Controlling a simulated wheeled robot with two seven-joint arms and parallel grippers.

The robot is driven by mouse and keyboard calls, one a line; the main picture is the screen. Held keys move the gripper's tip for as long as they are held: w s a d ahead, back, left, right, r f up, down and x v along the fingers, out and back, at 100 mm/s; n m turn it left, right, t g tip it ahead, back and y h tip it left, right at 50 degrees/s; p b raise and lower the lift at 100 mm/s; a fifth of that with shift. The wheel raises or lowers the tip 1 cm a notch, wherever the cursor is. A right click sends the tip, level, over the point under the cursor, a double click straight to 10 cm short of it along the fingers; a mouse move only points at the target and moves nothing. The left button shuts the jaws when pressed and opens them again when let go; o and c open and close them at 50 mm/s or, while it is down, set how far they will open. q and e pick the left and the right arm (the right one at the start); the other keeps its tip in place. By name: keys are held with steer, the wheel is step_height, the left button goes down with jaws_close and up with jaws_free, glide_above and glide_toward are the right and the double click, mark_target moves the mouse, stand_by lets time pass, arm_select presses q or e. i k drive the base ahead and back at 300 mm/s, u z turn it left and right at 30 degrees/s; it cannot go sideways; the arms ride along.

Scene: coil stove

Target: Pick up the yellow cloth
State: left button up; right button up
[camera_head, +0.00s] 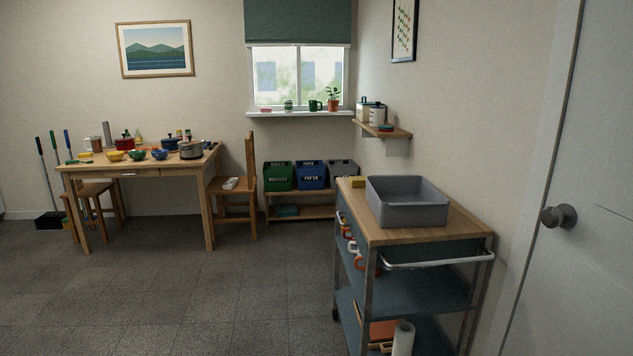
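Another small yellow item (85,155) sits at the left end of the far table and is also too small to identify. Neither of my grippers is in view.
A grey bin (407,212) takes up much of the cart top. The wooden table (137,172) holds several pots and bowls, with chairs around it. A white door (590,130) stands at the right. The tiled floor (200,300) is clear at the left and centre.

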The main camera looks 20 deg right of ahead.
mark_target(358, 181)
steer(key=i, duration=3.7)
steer(key=z, duration=3.35)
